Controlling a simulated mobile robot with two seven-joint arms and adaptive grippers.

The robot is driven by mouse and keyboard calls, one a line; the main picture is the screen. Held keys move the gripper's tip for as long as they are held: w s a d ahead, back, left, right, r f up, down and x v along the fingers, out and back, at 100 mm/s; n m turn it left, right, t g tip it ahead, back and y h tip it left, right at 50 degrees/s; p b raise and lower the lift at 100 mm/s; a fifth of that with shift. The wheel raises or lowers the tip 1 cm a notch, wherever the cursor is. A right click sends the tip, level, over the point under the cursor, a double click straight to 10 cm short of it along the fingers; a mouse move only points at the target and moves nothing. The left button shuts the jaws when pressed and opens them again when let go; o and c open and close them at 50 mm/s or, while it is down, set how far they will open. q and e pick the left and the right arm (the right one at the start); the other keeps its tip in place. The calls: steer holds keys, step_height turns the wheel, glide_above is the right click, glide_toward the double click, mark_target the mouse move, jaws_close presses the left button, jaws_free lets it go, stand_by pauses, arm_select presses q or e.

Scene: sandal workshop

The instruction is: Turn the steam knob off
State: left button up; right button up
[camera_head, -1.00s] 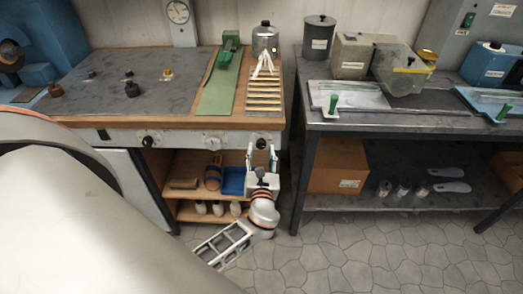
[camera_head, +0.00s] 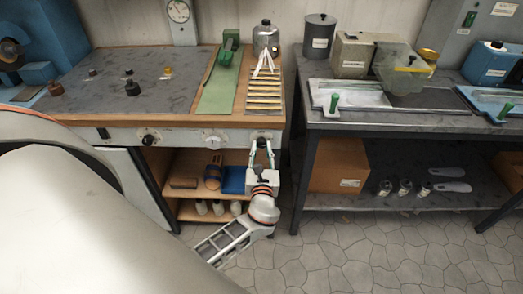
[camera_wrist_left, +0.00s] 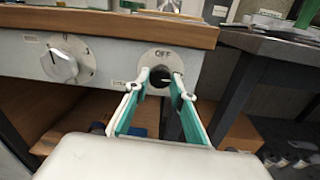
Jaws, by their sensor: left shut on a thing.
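A dark round steam knob (camera_wrist_left: 161,74) sits at the right end of the pale front panel, with "OFF" printed above it in the left wrist view. In the head view the knob (camera_head: 262,139) is small and partly covered by my fingers. My left gripper (camera_head: 261,147) has come up from below in front of the panel. In the left wrist view the gripper's green-lined fingertips (camera_wrist_left: 162,82) are on both sides of the knob and shut on it. The knob's pointer is too small to read for certain. My right gripper is not in view.
A pale dial (camera_wrist_left: 65,60) is left of the knob, and another black knob (camera_head: 148,138) farther left. The wooden worktop edge (camera_wrist_left: 100,22) overhangs the panel. Below are shelves with a blue bin (camera_head: 233,181). The dark table (camera_head: 400,124) stands to the right across a narrow gap.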

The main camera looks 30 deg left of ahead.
arm_select(q)
steer(key=n+b, duration=0.2)
steer(key=n, duration=0.2)
steer(key=shift+f+n+b, duration=0.1)
steer(key=shift+n+b, duration=0.2)
steer(key=shift+n, duration=0.1)
steer(key=n+b, duration=0.3)
steer(key=n, duration=0.2)
steer(key=n+b, duration=0.1)
steer(key=n, duration=0.2)
steer(key=shift+h+b, duration=0.3)
steer(key=n+b, duration=0.1)
steer(key=n, duration=0.1)
steer(key=shift+n, duration=0.3)
steer(key=shift+n+b, duration=0.5)
steer(key=shift+n, duration=0.1)
steer(key=shift+r, duration=0.25)
steer(key=o, duration=1.1)
